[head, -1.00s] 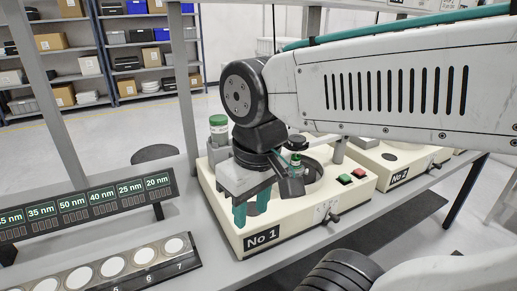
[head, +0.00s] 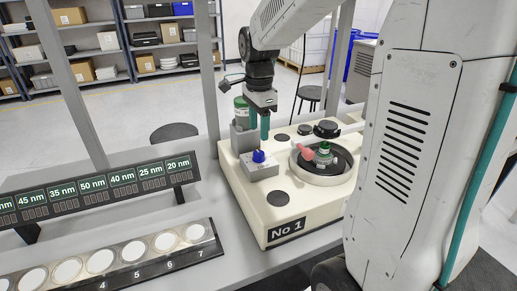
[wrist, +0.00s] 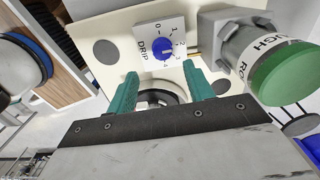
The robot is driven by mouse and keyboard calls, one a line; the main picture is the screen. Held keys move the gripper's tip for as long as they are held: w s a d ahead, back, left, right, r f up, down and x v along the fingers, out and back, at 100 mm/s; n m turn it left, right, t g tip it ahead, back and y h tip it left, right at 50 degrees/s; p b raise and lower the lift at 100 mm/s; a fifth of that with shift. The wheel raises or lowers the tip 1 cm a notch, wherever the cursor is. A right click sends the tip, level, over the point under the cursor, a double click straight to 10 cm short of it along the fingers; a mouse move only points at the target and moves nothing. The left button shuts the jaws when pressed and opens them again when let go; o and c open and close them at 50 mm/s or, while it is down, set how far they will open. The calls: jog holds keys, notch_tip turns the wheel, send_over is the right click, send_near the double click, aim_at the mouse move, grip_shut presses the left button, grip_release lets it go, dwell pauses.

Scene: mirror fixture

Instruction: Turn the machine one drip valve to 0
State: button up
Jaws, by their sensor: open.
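The drip valve is a blue knob (head: 258,156) on a small grey block on the machine marked No 1 (head: 262,215). In the wrist view the blue knob (wrist: 162,48) sits beside the word DRIP and the figures 0 to 3. A small pale mark shows on the knob, but I cannot tell surely which figure it points to. My gripper (head: 258,130) hangs above and behind the knob in the head view, with teal fingers pointing down. In the wrist view my gripper (wrist: 160,72) is open and empty, its fingertips apart from the knob.
A green-capped bottle (wrist: 283,75) labelled ROUGH stands close beside the right finger in the wrist view. A round bowl (head: 322,165) with a green-topped part and a pink piece is right of the knob. A row of pale discs (head: 100,262) lies front left, below a size display (head: 108,185).

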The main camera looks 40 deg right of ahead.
aim_at(259, 152)
jog(key=shift+w+d+f, duration=0.15)
jog(key=shift+w+f, duration=0.05)
jog(key=shift+f, duration=0.2)
notch_tip(259, 152, down, 7)
jog(key=shift+f, duration=0.15)
jog(key=shift+m, duration=0.3)
jog(key=c, duration=1)
